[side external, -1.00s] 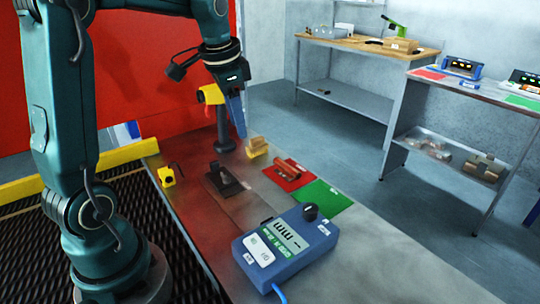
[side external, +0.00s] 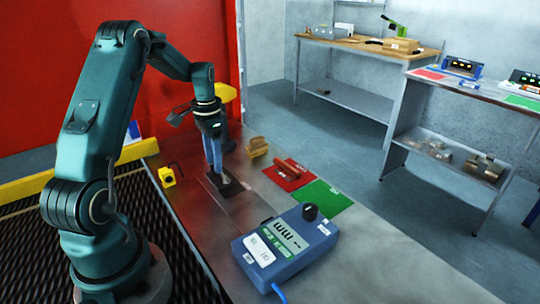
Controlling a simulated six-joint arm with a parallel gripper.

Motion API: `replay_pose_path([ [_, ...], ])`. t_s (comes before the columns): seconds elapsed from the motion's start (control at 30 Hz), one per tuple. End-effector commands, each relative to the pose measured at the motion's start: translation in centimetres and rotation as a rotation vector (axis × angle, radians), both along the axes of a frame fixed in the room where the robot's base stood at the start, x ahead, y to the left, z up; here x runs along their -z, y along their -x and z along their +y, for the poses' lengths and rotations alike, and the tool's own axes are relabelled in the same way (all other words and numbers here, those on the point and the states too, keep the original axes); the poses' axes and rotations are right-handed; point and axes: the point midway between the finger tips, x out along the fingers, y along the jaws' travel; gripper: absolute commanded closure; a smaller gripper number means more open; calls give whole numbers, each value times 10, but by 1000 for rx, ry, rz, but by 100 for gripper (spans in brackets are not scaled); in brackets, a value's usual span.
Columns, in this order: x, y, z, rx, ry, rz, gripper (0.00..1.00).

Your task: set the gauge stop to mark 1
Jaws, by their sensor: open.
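A small dark fixture (side external: 231,187) lies flat on the bench, left of the red mat. I take it to be the gauge stop's base; no mark on it is readable at this size. My gripper (side external: 218,174) points straight down over it, with its blue fingers open and their tips low at the fixture. The fingers hide most of the fixture's upright part, and I cannot tell whether they touch it. A blue measuring device (side external: 285,246) with a light display and a black knob sits nearer the camera.
A yellow block (side external: 167,177) stands left of the fixture, and a tan block (side external: 257,148) behind it to the right. Reddish parts lie on the red mat (side external: 291,184); the green mat (side external: 323,198) is bare. The bench's right front is clear.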

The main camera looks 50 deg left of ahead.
Motion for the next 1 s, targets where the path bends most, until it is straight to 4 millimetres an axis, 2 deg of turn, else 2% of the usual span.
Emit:
replay_pose_path([
  [0.23,1,0,0,0,-1,0,55],
  [0.27,1,0,0,0,-1,0,63],
  [0.3,1,0,0,0,-1,0,78],
  [0.37,1,0,0,0,-1,0,100],
  [1.0,0,0,0,0,-2,-1,100],
])
